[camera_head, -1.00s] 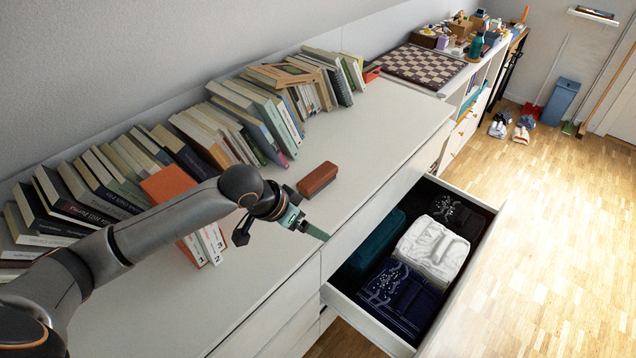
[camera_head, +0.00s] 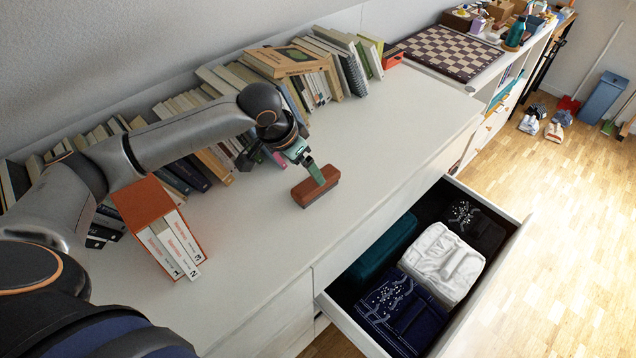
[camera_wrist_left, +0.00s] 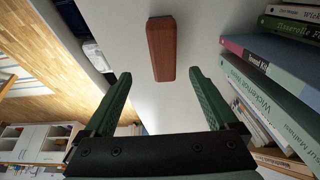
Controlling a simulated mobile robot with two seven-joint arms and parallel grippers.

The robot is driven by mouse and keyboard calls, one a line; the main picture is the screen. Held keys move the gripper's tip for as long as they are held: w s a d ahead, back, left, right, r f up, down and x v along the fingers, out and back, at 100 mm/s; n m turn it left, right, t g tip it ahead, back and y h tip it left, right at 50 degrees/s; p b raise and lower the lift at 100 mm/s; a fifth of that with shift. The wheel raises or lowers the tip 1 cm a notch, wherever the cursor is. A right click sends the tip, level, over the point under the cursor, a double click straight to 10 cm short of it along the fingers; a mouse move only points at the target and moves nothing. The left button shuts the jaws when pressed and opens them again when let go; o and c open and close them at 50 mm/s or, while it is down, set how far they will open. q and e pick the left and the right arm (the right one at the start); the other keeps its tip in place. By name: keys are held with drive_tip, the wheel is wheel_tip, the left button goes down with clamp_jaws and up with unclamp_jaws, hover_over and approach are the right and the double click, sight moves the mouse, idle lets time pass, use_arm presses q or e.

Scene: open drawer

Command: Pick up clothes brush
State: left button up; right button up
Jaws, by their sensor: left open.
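The clothes brush (camera_head: 308,194), a reddish-brown block, lies on the white cabinet top, in front of the row of books. In the left wrist view the brush (camera_wrist_left: 162,48) lies beyond the fingertips, with its near end centred between them. My left gripper (camera_head: 322,176) is over the brush in the head view, its green fingers pointing down and hiding part of it. In the left wrist view the left gripper (camera_wrist_left: 159,73) is open with nothing between its fingers. My right gripper is in neither view.
A row of books (camera_head: 290,85) lines the wall behind. Orange-backed volumes (camera_head: 160,225) stand left of the brush. An open drawer (camera_head: 495,262) with folded clothes juts out at right. The cabinet top (camera_head: 370,150) right of the brush is clear.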

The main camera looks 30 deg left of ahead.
sight(316, 186)
use_arm(q)
drive_tip(key=x, duration=0.8)
drive_tip(key=shift+w+a+b, duration=0.25)
drive_tip(key=shift+w+b, duration=0.05)
drive_tip(key=shift+b, duration=0.05)
drive_tip(key=shift+f+p, duration=0.25)
drive_tip(key=shift+p, duration=0.15)
idle(0.4)
clamp_jaws()
idle(0.6)
